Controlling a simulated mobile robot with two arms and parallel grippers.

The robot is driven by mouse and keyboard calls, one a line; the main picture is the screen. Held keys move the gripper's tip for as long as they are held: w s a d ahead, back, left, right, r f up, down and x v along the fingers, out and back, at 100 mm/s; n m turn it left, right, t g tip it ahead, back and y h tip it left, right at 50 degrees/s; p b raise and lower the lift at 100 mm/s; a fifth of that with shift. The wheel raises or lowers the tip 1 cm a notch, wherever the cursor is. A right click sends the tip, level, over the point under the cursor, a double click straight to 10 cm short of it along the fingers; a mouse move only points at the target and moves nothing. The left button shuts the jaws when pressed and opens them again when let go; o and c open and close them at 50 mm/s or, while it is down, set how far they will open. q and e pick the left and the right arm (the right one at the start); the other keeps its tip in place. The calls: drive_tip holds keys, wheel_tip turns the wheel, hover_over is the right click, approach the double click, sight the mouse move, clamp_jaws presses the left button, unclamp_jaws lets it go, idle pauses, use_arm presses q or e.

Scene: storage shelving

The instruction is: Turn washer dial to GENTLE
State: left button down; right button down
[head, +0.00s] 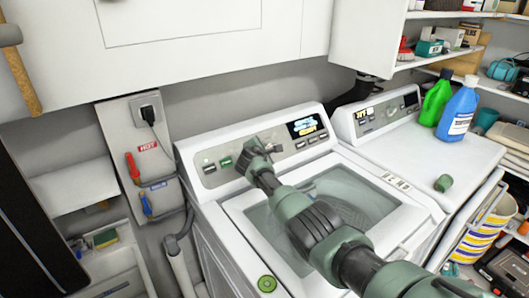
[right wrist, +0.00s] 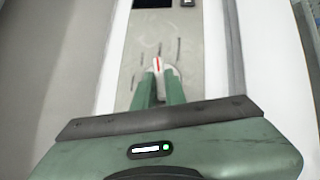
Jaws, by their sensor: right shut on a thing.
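The washer (head: 212,215) stands in the middle of the head view, with its control panel (head: 208,170) at the back. The dial (right wrist: 157,66) shows in the right wrist view as a pale knob with a red pointer line. Small dark label marks surround it, too small to read. The red line points roughly toward the top of that view. My right gripper (right wrist: 161,82) is shut on the dial, with one green finger on each side. In the head view my right gripper (head: 249,156) hides the dial. My left gripper is not in view.
A lit display (head: 307,126) sits right of the dial. A second machine (head: 440,148) stands to the right, bearing a green bottle (head: 436,100), a blue bottle (head: 459,112) and a green cap (head: 443,183). White cabinets (head: 190,45) hang above. Pipes and an outlet (head: 147,110) are left.

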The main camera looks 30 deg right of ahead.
idle(0.5)
drive_tip(key=c, duration=1.5)
unclamp_jaws()
drive_tip(key=shift+o, duration=0.2)
drive_tip(key=shift+s+a+r+p, duration=0.25)
drive_tip(key=shift+p, duration=0.2)
drive_tip(key=p+v, duration=0.1)
drive_tip(key=v, duration=0.6)
drive_tip(key=shift+f, duration=0.15)
